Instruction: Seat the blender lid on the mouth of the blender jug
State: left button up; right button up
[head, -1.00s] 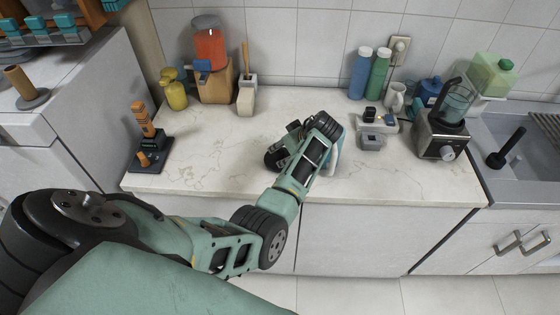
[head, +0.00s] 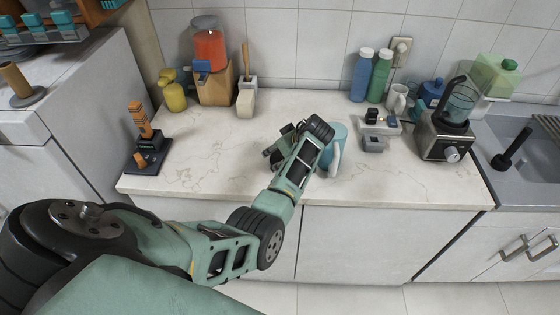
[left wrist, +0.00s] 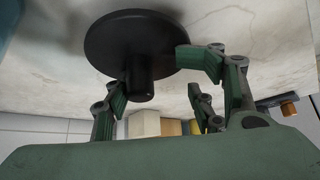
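The black blender lid (left wrist: 130,38) is a round disc with a knob (left wrist: 141,82) pointing toward the camera in the left wrist view. The pale countertop shows behind it. My left gripper (left wrist: 152,78) is open, its fingers on either side of the knob with a visible gap on the right. In the head view my left gripper (head: 277,147) is low over the middle of the counter, and the lid is hidden or cannot be made out there. The clear blender jug (head: 460,101) stands upright on its dark base (head: 440,136) at the right. My right gripper is not in view.
A light blue pitcher (head: 339,142) stands just right of my left gripper. Small grey appliances (head: 374,143) and blue (head: 362,78) and green (head: 379,80) bottles stand between it and the blender. The counter left of the gripper is clear up to the orange-handled stand (head: 147,150).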

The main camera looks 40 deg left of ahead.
pick_arm(q)
jog(key=shift+s+d+f, duration=0.2)
jog(key=shift+d+f, duration=0.1)
jog(key=shift+f, duration=0.05)
jog(key=c, duration=0.7)
jog(key=r+p, duration=0.1)
jog(key=r, duration=0.1)
jog(key=r+p, duration=0.1)
jog(key=shift+w+a+r+p, duration=0.1)
jog(key=shift+w+a+p, duration=0.05)
jog(key=shift+a+p, duration=0.15)
notch_tip(320, 180, up, 2)
jog(key=shift+r+p, duration=0.15)
jog(key=shift+p, duration=0.7)
jog(key=shift+w+r+p, duration=0.1)
jog(key=shift+r+p, duration=0.25)
jog(key=shift+r, duration=0.65)
